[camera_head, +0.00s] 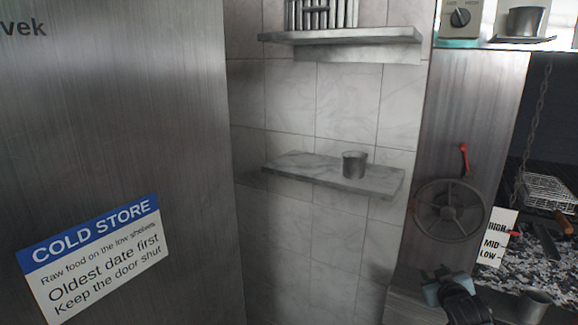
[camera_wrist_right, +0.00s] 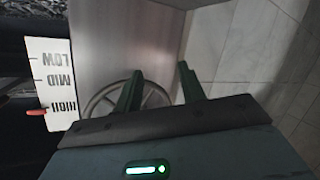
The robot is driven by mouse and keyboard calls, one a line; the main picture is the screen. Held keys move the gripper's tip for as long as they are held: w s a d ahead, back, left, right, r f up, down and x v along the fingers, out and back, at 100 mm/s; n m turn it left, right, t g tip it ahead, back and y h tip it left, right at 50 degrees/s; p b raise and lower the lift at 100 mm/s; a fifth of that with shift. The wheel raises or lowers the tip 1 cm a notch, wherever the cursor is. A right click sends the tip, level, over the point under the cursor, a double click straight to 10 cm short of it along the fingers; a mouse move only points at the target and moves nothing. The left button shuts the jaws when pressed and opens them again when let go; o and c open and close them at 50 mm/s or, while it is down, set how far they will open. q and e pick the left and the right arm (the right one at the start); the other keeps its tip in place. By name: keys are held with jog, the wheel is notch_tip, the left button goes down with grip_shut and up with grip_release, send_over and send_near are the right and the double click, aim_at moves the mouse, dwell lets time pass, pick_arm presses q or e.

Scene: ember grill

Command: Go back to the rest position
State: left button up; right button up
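My right gripper (camera_head: 438,280) shows low at the right in the head view, in front of the steel panel below a handwheel. In the right wrist view my right gripper (camera_wrist_right: 160,72) has its two green fingers apart, with nothing between them. The handwheel (camera_wrist_right: 122,100) and steel panel appear beyond the fingers. It touches nothing that I can see. My left gripper is not in view.
The handwheel (camera_head: 449,210) and the HIGH-MID-LOW plate (camera_head: 497,238) are right of centre. A metal cup (camera_head: 354,164) stands on the marble shelf (camera_head: 300,168). Another cup (camera_head: 531,306) is near my right gripper. The cold store door (camera_head: 120,130) fills the left.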

jog(key=s+a+f+n+g+y, duration=0.1)
jog(key=s+a+f+y, duration=0.1)
jog(key=s+a+f, duration=0.55)
jog(key=s+a+f+y, duration=0.1)
jog(key=s+a+f, duration=0.3)
jog(key=s+f, duration=0.55)
jog(key=s+a+f+g, duration=0.2)
jog(key=s+a+f, duration=0.1)
jog(key=s, duration=1)
jog(key=s+a+f+m+g+y, duration=0.1)
jog(key=s+a+f+g, duration=0.1)
jog(key=s, duration=1.1)
jog(key=a+f, duration=0.1)
jog(key=a, duration=0.1)
jog(key=shift+s+a+f, duration=0.15)
jog(key=shift+a, duration=0.25)
jog(key=shift+s, duration=0.1)
